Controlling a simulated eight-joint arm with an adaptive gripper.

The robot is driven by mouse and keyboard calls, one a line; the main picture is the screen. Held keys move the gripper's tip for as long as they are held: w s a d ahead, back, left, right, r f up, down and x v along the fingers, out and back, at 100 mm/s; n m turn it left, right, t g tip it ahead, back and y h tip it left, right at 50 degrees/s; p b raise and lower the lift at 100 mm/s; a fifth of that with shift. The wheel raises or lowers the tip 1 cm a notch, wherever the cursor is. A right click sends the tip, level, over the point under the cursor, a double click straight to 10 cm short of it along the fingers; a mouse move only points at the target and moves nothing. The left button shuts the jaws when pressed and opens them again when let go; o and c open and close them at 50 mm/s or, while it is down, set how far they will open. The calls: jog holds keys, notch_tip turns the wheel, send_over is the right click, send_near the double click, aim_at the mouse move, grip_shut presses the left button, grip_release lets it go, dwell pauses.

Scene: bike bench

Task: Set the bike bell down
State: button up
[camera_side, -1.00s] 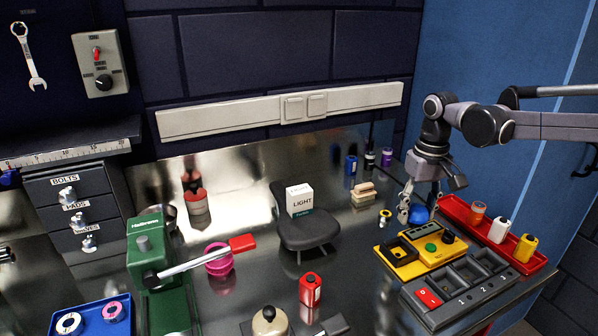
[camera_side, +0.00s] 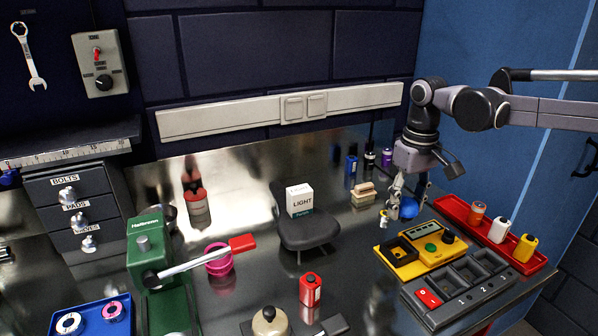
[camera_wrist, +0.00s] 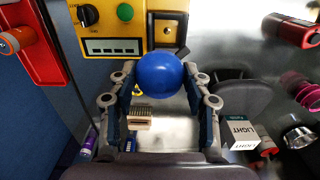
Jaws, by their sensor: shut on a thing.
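The bike bell, a round blue dome (camera_side: 408,208), is between the fingers of my gripper (camera_side: 408,197) in the side view. It stands behind the yellow unit, at the right part of the metal bench. In the wrist view the blue bell (camera_wrist: 163,74) fills the gap between the fingertips of my gripper (camera_wrist: 160,84). My gripper is shut on it, with a finger on each side. The bell's underside is hidden, and I cannot tell whether it touches the bench.
A yellow unit (camera_side: 432,254) with a dark square recess is just in front. A grey tray (camera_side: 484,279) and a red tray (camera_side: 528,262) with bottles lie to the right. A black saddle (camera_side: 305,232) is farther left.

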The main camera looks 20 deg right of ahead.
send_over(356, 256)
notch_tip(356, 256, down, 6)
jog(key=shift+r, duration=0.15)
jog(key=shift+f, duration=2.05)
jog(key=o, duration=1.1)
jog(key=shift+f, duration=0.1)
jog(key=shift+o, duration=0.2)
